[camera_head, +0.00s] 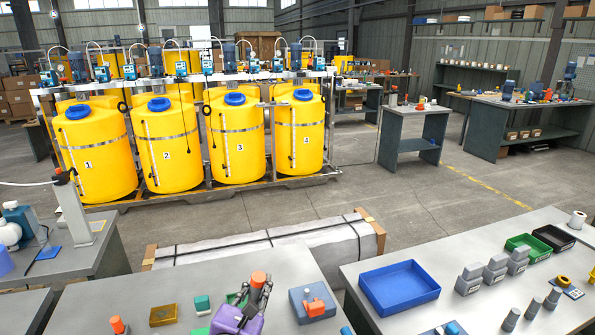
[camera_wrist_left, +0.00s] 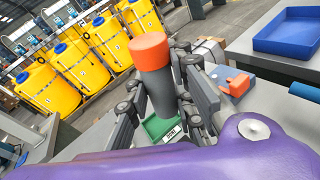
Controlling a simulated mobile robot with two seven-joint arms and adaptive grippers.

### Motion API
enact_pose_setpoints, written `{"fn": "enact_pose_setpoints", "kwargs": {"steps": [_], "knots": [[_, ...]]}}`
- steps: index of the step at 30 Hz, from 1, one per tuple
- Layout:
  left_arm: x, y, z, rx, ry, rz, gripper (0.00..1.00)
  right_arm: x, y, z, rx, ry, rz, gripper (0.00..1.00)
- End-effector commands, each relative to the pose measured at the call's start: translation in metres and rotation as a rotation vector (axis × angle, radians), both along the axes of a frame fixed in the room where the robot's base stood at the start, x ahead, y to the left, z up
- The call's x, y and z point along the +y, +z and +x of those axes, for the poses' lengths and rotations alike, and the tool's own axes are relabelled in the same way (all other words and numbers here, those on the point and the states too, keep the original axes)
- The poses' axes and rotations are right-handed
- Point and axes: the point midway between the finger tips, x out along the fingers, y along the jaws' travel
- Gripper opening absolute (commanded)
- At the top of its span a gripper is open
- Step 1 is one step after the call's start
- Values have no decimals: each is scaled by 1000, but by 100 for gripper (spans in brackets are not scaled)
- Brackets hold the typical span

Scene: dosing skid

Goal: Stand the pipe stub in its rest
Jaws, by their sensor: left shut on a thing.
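The pipe stub is a dark grey cylinder with an orange top; it shows in the head view (camera_head: 258,279) and in the left wrist view (camera_wrist_left: 155,75). My left gripper (camera_head: 257,292) is shut around its grey body, with the orange end up above the fingers. The fingers (camera_wrist_left: 158,92) lie on both sides of the stub in the wrist view. The stub's lower end is partly hidden there. A green tray with a small label (camera_wrist_left: 152,128) shows below and behind the fingers. I cannot tell which thing is the rest. My right gripper is out of view.
A blue-grey block with an orange piece (camera_head: 313,304) stands right of my gripper. A blue tray (camera_head: 399,286) is on the right table.

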Motion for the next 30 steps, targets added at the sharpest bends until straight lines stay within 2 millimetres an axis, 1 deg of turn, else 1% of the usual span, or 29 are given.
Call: {"fn": "enact_pose_setpoints", "kwargs": {"steps": [1, 2, 3, 5, 6, 9, 12, 15, 18, 25, 30], "knots": [[12, 17, -13, -4, 42, 0, 0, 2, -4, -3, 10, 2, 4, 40], [19, 25, -21, -3, 69, 0, 0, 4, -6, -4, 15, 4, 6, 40], [30, 35, -34, -1, 104, -1, 0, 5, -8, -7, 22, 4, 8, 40], [45, 46, -56, 2, 149, 0, 0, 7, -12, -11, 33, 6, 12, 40], [53, 52, -72, 4, 171, -1, 0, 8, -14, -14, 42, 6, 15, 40], [65, 62, -109, 6, 188, 1, 0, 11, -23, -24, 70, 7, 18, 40], [68, 66, -133, 5, 176, 2, 0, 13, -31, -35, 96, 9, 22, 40], [72, 59, -141, 4, 179, 3, 0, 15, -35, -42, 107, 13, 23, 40], [73, 54, -143, 3, 181, -3, 0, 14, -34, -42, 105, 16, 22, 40], [73, 54, -143, -2, 178, 1, 0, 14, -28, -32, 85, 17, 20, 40], [73, 54, -143, -4, 177, 5, 0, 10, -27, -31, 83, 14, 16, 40]]}}
